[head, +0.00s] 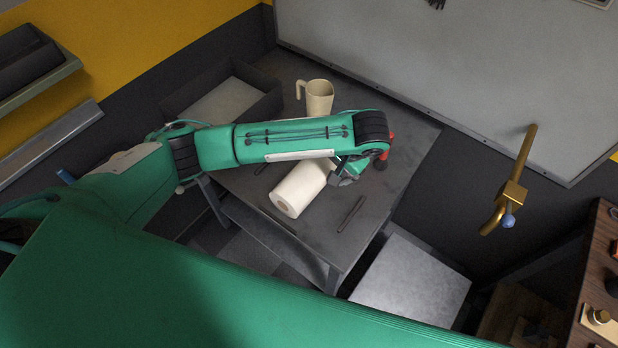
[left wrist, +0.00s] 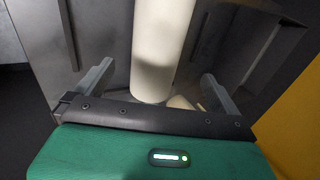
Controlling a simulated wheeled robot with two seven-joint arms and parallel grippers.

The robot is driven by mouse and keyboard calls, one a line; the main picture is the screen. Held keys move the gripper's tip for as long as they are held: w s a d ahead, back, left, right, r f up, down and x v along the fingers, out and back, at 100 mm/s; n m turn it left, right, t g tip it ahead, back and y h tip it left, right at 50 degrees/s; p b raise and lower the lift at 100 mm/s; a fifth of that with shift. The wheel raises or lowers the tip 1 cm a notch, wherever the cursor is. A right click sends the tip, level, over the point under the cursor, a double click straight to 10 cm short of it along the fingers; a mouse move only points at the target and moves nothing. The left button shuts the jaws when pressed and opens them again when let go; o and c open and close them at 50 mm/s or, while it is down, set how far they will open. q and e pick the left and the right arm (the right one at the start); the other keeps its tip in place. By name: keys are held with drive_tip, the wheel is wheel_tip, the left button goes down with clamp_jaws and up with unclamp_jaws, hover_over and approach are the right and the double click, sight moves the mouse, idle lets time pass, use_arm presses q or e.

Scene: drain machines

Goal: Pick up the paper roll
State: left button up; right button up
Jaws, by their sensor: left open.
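The white paper roll (head: 300,187) lies on its side on the dark table (head: 400,165) in the head view, its brown core end facing the lower left. My left arm crosses over the table above and behind it. My left gripper (head: 346,174) is at the roll's far right end, partly hidden under the wrist. In the left wrist view the left gripper (left wrist: 156,72) is open, and the roll (left wrist: 160,45) shows between its two spread fingers, with visible gaps on both sides. Whether a finger touches it I cannot tell. My right gripper is not in view.
A beige mug (head: 320,97) stands behind my forearm. A dark open tray (head: 262,102) is at the table's back left. Thin dark sticks lie near the roll, one at its right (head: 351,213). A red object (head: 389,138) shows beside my wrist. A brass fixture (head: 510,193) is at the right.

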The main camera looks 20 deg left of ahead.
sight(314, 174)
use_arm(q)
drive_tip(key=x, duration=0.6)
drive_tip(key=shift+a+f+p, duration=0.1)
drive_tip(key=shift+p, duration=0.2)
drive_tip(key=p+x, duration=0.2)
drive_tip(key=x, duration=0.2)
drive_tip(key=shift+a+f, duration=0.1)
drive_tip(key=shift+f, duration=0.35)
drive_tip(key=shift+a+f, duration=0.1)
drive_tip(key=shift+f, duration=0.15)
drive_tip(key=c, duration=0.9)
